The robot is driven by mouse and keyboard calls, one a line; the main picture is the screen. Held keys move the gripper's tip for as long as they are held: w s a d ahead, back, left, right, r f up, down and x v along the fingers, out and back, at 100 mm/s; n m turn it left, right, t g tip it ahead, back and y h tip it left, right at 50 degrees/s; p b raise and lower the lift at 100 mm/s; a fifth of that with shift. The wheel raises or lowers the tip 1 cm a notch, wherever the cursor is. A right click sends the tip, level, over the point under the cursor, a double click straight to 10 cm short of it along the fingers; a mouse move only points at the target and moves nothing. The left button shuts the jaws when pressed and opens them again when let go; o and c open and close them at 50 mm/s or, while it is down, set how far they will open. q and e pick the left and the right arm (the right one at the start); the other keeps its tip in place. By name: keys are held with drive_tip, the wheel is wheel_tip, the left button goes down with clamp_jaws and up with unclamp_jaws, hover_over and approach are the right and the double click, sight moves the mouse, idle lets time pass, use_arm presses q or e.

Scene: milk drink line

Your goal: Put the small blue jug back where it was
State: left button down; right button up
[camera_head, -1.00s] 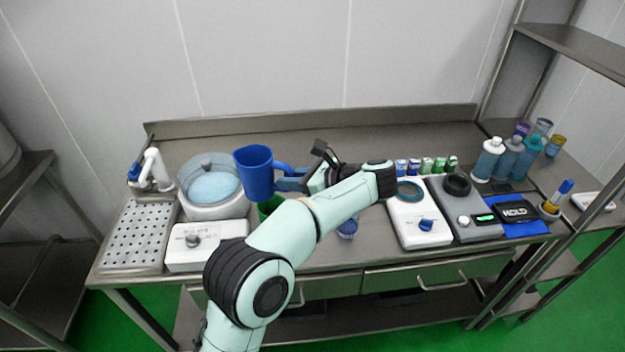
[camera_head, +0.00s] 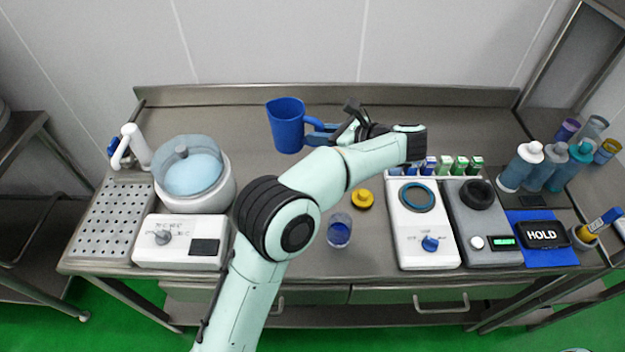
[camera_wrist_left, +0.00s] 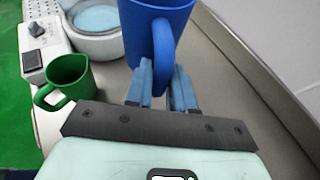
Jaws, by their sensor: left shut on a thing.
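The small blue jug (camera_head: 286,128) is upright in the head view, above the back middle of the steel table. My left gripper (camera_head: 316,132) is shut on its handle from the right. In the left wrist view the jug (camera_wrist_left: 150,22) fills the top middle, with its handle between the blue fingers (camera_wrist_left: 160,85). The jug appears to be held clear of the table. A green jug (camera_wrist_left: 68,82) stands on the left in the wrist view; my arm hides it in the head view. My right gripper is not in view.
A machine with a water-filled bowl (camera_head: 194,175) stands left, beside a perforated tray (camera_head: 110,222). A glass with blue contents (camera_head: 339,231) and a yellow object (camera_head: 362,198) stand mid-table. A white device (camera_head: 424,250), a grey scale (camera_head: 484,225) and bottles (camera_head: 522,166) are right. The back middle is free.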

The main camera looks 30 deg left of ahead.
use_arm(q)
drive_tip(key=shift+f, duration=8.65)
drive_tip(key=shift+s, duration=0.1)
drive_tip(key=shift+f, duration=0.15)
drive_tip(key=c, duration=1)
unclamp_jaws()
